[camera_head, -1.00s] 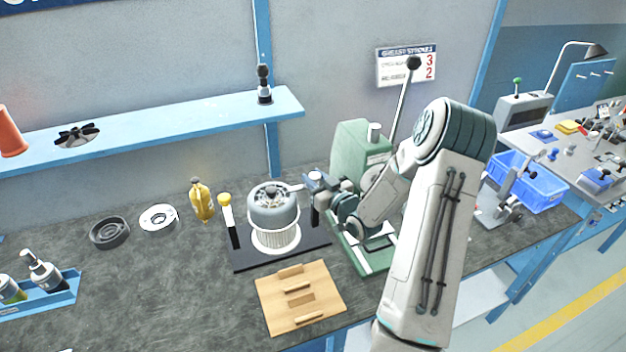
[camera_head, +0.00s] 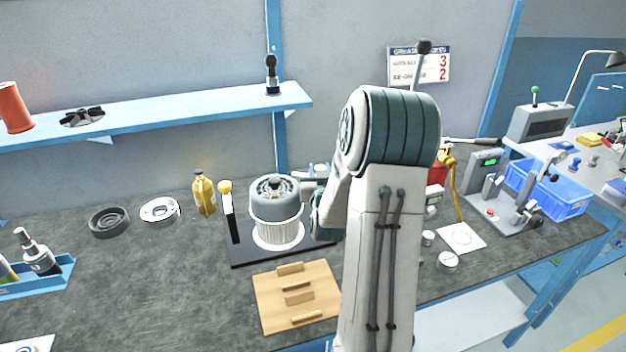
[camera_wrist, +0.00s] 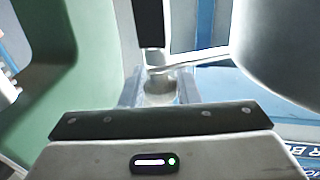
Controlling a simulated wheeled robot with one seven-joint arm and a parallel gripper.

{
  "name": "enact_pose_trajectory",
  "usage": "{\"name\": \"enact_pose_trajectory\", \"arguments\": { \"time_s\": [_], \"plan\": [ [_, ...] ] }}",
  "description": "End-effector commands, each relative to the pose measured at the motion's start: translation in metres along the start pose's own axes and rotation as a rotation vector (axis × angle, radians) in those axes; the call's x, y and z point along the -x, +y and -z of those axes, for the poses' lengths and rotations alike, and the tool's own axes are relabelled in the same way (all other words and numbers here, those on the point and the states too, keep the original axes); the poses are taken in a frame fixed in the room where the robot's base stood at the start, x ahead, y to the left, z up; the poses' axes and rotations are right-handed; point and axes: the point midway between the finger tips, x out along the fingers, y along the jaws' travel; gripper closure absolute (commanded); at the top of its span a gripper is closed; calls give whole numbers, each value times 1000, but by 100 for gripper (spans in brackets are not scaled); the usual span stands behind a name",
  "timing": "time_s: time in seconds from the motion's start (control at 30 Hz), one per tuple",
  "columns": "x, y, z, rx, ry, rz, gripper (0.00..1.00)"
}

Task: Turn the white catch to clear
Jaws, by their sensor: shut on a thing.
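The white catch (camera_wrist: 205,56) shows in the wrist view as a pale bar running right from between my fingertips. My gripper (camera_wrist: 158,88) is shut on its near end, which is partly hidden between the fingers. A rounded grey body, seemingly the blower, fills the right of that view. In the head view the grey blower (camera_head: 275,197) with its ribbed white lower part sits on a black base plate (camera_head: 245,252). My gripper (camera_head: 313,180) is at its upper right, mostly hidden by my arm. I cannot tell the catch's exact angle.
A wooden block holder (camera_head: 268,300) lies in front. A yellow bottle (camera_head: 204,193) and two rings stand left. A green body (camera_wrist: 85,75) is close on the gripper's left.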

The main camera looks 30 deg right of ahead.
Motion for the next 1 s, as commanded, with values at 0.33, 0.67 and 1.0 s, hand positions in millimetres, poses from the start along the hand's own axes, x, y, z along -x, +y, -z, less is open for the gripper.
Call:
{"name": "enact_pose_trajectory", "arguments": {
  "time_s": [0.33,0.67,1.0],
  "plan": [
    [0,0,0,1,-2,-27,100],
    [0,0,0,1,-2,-25,50],
    [4,-1,-1,1,-2,-24,50]
  ]
}}
